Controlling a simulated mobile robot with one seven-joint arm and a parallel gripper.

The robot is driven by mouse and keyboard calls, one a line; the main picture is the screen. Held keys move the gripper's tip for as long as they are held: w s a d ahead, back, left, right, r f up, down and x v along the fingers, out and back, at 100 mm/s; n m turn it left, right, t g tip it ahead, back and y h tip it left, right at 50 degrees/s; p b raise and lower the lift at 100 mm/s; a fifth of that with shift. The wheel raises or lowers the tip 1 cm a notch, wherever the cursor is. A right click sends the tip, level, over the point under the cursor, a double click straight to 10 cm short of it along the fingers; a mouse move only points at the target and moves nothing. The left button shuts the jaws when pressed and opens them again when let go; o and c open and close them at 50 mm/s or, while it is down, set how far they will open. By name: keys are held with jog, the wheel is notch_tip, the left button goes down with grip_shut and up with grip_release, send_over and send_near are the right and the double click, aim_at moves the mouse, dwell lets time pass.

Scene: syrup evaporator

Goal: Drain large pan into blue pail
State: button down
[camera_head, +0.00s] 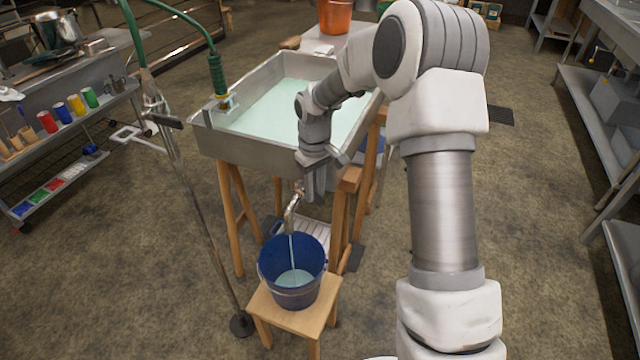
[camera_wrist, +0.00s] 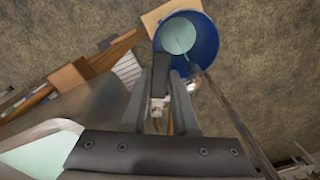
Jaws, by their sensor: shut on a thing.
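The large pan (camera_head: 225,145) is a wide metal pan on wooden legs, holding pale green liquid; its corner also shows in the wrist view (camera_wrist: 90,112). A metal spout (camera_head: 291,210) comes out below its front wall. The blue pail (camera_head: 273,268) stands upright on a small wooden stool under the spout. A thin stream runs down into it, and pale liquid lies in its bottom. In the wrist view the pail (camera_wrist: 208,35) is beyond my fingers. My gripper (camera_wrist: 164,105) is shut on the tap handle (camera_wrist: 160,85) at the pan's front; the fingers partly hide the tap.
The wooden stool (camera_head: 297,318) holds the pail. A green hose (camera_head: 217,75) on a metal stand (camera_head: 190,190) reaches the pan's left corner. An orange bucket (camera_head: 335,16) stands behind the pan. Shelves line the left and right; the floor right of my arm is clear.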

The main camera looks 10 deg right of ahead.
jog(key=shift+s+a+m+p, duration=0.15)
jog(key=shift+a+m, duration=0.55)
jog(key=shift+m, duration=0.55)
jog(key=shift+s+a+m+p, duration=0.15)
jog(key=shift+a+m, duration=0.55)
jog(key=shift+m, duration=0.55)
jog(key=c, duration=0.7)
grip_release()
notch_tip(320, 180, up, 18)
jog(key=p, duration=0.4)
jog(key=shift+f, duration=0.25)
